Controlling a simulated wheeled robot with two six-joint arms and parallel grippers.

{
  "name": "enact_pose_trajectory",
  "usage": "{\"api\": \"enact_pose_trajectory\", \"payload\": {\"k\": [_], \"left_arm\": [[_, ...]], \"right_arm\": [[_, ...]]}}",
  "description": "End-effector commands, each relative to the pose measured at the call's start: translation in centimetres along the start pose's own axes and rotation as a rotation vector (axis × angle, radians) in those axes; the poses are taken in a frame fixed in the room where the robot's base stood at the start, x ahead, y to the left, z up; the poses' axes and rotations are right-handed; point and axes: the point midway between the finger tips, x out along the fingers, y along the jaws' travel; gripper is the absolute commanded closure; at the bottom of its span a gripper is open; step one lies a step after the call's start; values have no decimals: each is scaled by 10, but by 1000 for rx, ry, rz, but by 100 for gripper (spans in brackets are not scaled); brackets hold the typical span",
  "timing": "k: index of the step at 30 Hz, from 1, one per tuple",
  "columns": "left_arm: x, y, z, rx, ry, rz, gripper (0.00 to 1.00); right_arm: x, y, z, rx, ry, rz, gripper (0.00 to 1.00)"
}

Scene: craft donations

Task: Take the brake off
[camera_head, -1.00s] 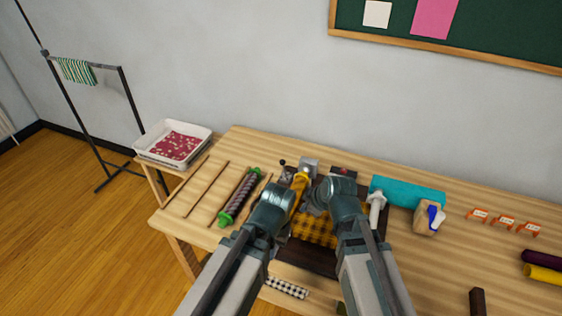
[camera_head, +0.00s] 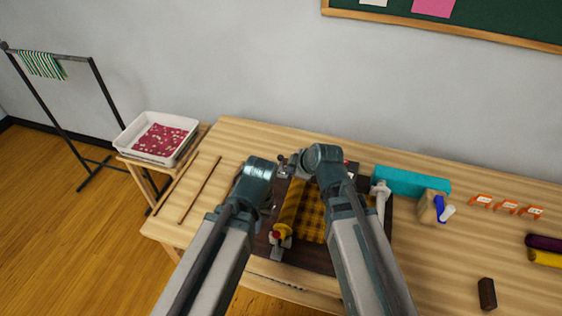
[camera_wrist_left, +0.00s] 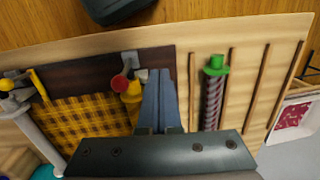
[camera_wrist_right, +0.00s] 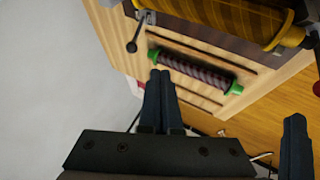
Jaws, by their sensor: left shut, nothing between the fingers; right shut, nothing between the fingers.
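A small loom with a dark wooden base (camera_head: 262,253) stands on the table. Yellow-and-black checked cloth (camera_head: 310,215) runs onto a yellow roll (camera_head: 288,208) on its left side. A red knob (camera_head: 275,234) is at the roll's near end; it also shows in the left wrist view (camera_wrist_left: 119,83). A dark ball-ended lever (camera_wrist_right: 132,47) is at the far end in the right wrist view. I cannot tell which is the brake. My left gripper (camera_wrist_left: 160,72) is shut and empty, beside the roll's near end. My right gripper (camera_wrist_right: 160,75) is shut and empty, near the lever without visible contact.
A purple roller with green ends (camera_wrist_right: 195,70) lies left of the loom, beside thin sticks (camera_head: 200,190). A white tray (camera_head: 185,128) stands at the back left. A teal roll (camera_head: 413,182), a wooden block (camera_head: 427,207) and orange stands (camera_head: 505,206) are to the right.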

Motion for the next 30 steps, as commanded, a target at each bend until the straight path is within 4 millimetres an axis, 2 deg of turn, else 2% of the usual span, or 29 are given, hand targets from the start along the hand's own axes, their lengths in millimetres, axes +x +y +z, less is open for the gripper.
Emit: {"api": "enact_pose_trajectory", "payload": {"k": [5, 11, 27, 30], "left_arm": [[3, 0, 0, 0, 0, 0, 100], [17, 2, -1, -1, 0, 0, 100], [87, 8, -5, -1, 0, 0, 100], [75, 7, -5, -1, 0, 0, 100]], "right_arm": [[4, 0, 0, 0, 0, 0, 100], [21, -1, 1, 0, 0, 0, 100], [110, -1, 2, -1, 0, -1, 100], [110, 23, -3, 2, -1, 0, 100]]}}
